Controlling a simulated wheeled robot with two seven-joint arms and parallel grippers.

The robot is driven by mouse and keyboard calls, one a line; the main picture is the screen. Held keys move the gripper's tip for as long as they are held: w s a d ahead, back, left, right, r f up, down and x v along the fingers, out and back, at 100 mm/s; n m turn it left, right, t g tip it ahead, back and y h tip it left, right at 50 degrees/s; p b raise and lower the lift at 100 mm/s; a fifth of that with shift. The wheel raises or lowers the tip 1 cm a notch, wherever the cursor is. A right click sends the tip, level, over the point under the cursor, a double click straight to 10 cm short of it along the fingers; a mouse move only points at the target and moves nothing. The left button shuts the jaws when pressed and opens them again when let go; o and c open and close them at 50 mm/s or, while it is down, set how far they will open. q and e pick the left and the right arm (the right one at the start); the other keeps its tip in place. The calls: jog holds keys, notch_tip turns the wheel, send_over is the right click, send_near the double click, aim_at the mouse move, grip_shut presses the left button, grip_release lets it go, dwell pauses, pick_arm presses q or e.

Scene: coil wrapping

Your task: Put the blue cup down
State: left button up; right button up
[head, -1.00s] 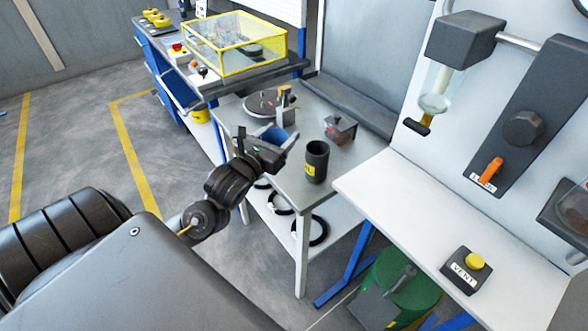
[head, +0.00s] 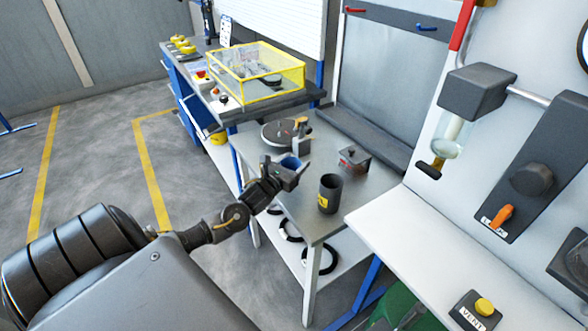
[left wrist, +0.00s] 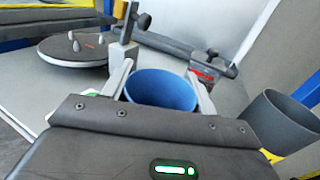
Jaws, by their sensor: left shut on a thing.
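The blue cup (head: 291,162) is at my left gripper (head: 289,172), over the left part of the grey metal table (head: 330,226). In the left wrist view the blue cup (left wrist: 162,88) stands open end up between the two fingers of my left gripper (left wrist: 160,84), which is shut on it. The cup's lower part is hidden by the gripper body, so I cannot tell whether its base touches the table. My right gripper is in neither view.
A dark cup (head: 330,194) with a yellow label stands right of the gripper. A round turntable (head: 284,134) with a clamp post (head: 304,127) is behind. A small dark box device (head: 354,158) sits at the back right. A white bench (head: 400,235) stands to the right.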

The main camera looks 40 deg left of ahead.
pick_arm(q)
jog(key=shift+w+a+f, duration=0.1)
jog(key=shift+w+f, duration=0.05)
notch_tip(320, 180, down, 2)
jog(key=shift+f+p, duration=0.1)
jog(key=shift+p, duration=0.5)
jog(key=shift+f, duration=0.5)
jog(key=shift+f, duration=0.2)
jog(key=o, duration=1.1)
jog(key=shift+c, duration=0.2)
